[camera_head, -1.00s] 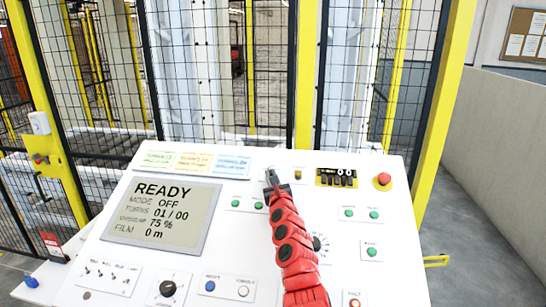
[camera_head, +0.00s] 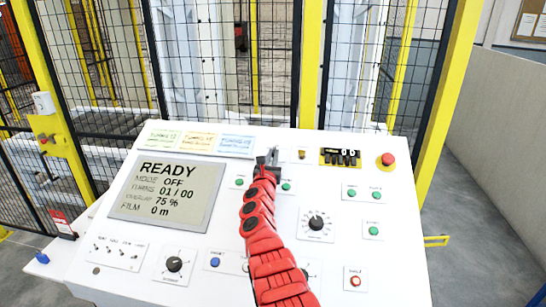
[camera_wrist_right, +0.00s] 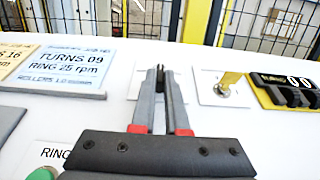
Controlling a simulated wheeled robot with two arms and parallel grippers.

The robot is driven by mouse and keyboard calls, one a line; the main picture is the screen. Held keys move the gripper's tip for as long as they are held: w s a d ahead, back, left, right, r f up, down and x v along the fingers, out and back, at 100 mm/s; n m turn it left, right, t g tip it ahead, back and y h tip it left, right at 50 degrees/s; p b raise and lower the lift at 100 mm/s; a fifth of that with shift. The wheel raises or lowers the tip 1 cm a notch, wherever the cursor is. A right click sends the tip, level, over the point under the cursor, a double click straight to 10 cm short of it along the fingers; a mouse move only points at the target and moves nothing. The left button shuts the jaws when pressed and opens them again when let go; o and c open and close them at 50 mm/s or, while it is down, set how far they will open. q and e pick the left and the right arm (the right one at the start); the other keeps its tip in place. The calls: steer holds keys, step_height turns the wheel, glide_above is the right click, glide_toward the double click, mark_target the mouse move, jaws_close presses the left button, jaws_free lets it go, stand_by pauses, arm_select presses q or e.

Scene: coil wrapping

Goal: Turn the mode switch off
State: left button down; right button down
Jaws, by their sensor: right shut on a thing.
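The slanted white control panel (camera_head: 390,240) fills the middle of the head view. Its screen (camera_head: 170,190) reads READY and MODE OFF. My right gripper (camera_head: 272,157) reaches to the panel's upper middle, its red arm coming up from below. In the right wrist view, the gripper (camera_wrist_right: 159,92) is closed on a small dark lever, which I take for the mode switch (camera_wrist_right: 158,118). A pale plate (camera_wrist_right: 132,86) lies behind the fingers. The fingers hide most of the switch, and its label cannot be read. My left gripper is not in view.
Right of the fingers is a key switch with a yellow tag (camera_wrist_right: 231,79), then a black counter block (camera_head: 340,157) and a red emergency button (camera_head: 387,160). Several push buttons and a black dial (camera_head: 316,223) lie lower. A mesh fence with yellow posts stands behind.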

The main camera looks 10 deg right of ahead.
steer(key=shift+r, duration=0.1)
steer(key=c, duration=0.9)
jaws_free()
steer(key=shift+s+a+f, duration=0.4)
steer(key=shift+s, duration=0.25)
steer(key=v, duration=0.3)
steer(key=p+v, duration=0.1)
steer(key=v, duration=0.3)
steer(key=shift+r, duration=0.2)
steer(key=p+v, duration=0.7)
steer(key=p, duration=0.4)
steer(key=shift+s+a+r, duration=0.1)
steer(key=shift+s+r, duration=0.05)
steer(key=shift+s, duration=0.1)
steer(key=shift+s+p, duration=0.65)
steer(key=shift+p, duration=0.1)
